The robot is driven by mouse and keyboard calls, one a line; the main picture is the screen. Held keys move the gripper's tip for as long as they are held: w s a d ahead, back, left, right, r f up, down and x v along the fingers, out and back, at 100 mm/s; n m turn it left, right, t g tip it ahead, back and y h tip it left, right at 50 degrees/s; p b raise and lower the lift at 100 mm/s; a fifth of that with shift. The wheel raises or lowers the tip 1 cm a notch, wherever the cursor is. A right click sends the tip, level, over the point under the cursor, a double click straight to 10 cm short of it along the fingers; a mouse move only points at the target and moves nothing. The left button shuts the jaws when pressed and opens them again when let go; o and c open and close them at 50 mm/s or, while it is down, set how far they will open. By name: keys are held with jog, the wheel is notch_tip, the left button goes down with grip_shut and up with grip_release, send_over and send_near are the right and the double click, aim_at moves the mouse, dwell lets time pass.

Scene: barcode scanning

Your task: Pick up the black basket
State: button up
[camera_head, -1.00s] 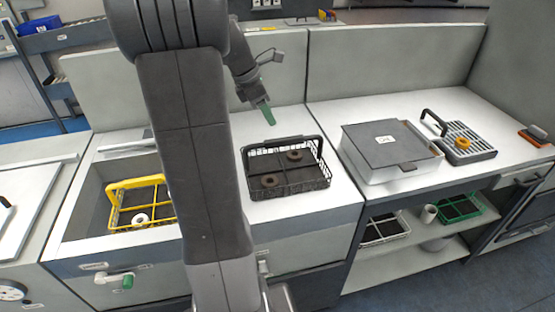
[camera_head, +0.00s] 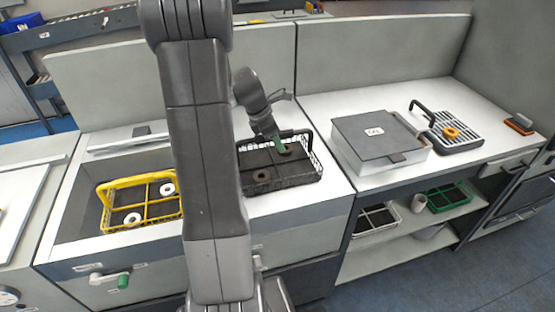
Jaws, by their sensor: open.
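The black basket (camera_head: 312,172) is a wire basket with an arched handle and a divided inside, standing on the white counter just right of my arm. Two brown ring-shaped pieces lie in it, one (camera_head: 262,175) at the front left and one (camera_head: 286,150) towards the back. My gripper (camera_head: 279,147), with green fingertips, is open. It points down at the back part of the basket, close to the handle. I cannot tell whether the fingers touch the handle. My arm hides the left edge of the basket.
A yellow basket (camera_head: 150,182) with white rings sits in a recess at the left. A grey-lidded box (camera_head: 375,135) stands right of the black basket. A rack (camera_head: 460,128) with an orange ring is farther right. Green (camera_head: 449,197) and white (camera_head: 376,222) baskets are on the shelf below.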

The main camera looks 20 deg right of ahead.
jog(key=shift+f, duration=0.1)
grip_shut()
jog(key=shift+d, duration=0.1)
